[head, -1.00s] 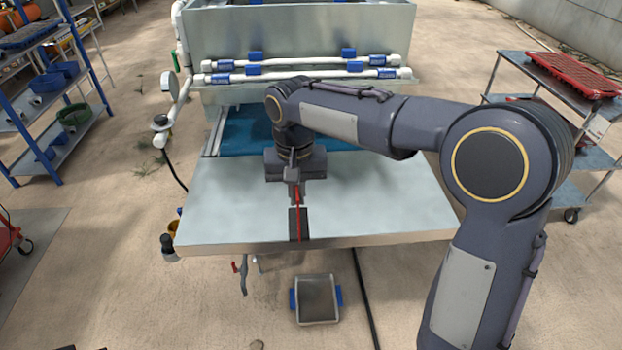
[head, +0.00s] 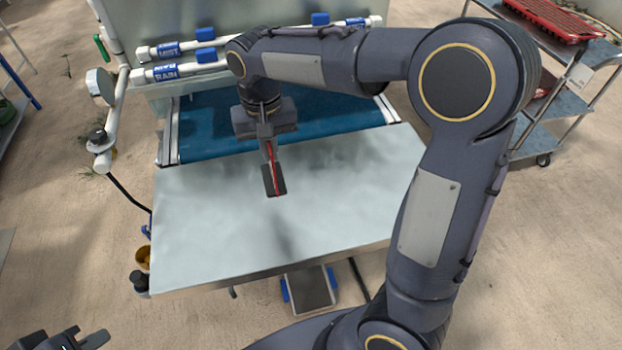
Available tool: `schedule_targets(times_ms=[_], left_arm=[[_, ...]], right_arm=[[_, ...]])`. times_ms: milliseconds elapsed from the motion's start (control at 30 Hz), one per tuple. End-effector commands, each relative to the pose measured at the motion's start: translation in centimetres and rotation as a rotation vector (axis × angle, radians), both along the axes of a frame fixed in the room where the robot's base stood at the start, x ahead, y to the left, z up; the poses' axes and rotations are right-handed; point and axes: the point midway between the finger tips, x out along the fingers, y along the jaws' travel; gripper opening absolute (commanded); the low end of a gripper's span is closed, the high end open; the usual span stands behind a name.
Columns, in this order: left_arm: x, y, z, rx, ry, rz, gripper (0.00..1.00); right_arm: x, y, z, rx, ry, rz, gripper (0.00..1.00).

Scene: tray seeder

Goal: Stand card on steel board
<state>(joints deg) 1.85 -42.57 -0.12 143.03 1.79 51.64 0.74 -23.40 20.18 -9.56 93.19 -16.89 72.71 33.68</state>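The steel board (head: 350,212) is the wide pale grey surface in the middle of the head view. The fingers hide most of the card. A soft shadow lies on the board below the fingers; I cannot tell whether the card touches the board.
A blue belt (head: 215,128) lies behind the board, with white pipes (head: 178,71) beyond it. A cart (head: 560,110) with a red tray (head: 553,18) stands right. The board is otherwise bare.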

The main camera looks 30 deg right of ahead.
Motion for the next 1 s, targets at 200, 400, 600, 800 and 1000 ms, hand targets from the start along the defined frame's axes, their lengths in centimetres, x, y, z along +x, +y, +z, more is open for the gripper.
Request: schedule_targets(times_ms=[200, 400, 600, 800, 1000], left_arm=[[0.0, 0.0, 0.4, 0.000, 0.000, 0.000, 0.00], [0.0, 0.0, 0.3, 0.000, 0.000, 0.000, 0.00], [0.0, 0.0, 0.3, 0.000, 0.000, 0.000, 0.00], [0.0, 0.0, 0.2, 0.000, 0.000, 0.000, 0.00], [0.0, 0.0, 0.1, 0.000, 0.000, 0.000, 0.00]], right_arm=[[-2.6, -5.0, -2.4, -0.001, 0.002, -0.006, 0.00], [-3.8, -7.3, -6.1, 0.000, 0.003, -0.003, 0.00], [-4.2, -8.3, -7.4, 0.000, 0.000, -0.001, 0.00], [-4.6, -8.9, -10.1, -0.002, 0.005, 0.001, 0.00], [-4.6, -8.9, -11.3, -0.001, -0.001, 0.000, 0.00]])
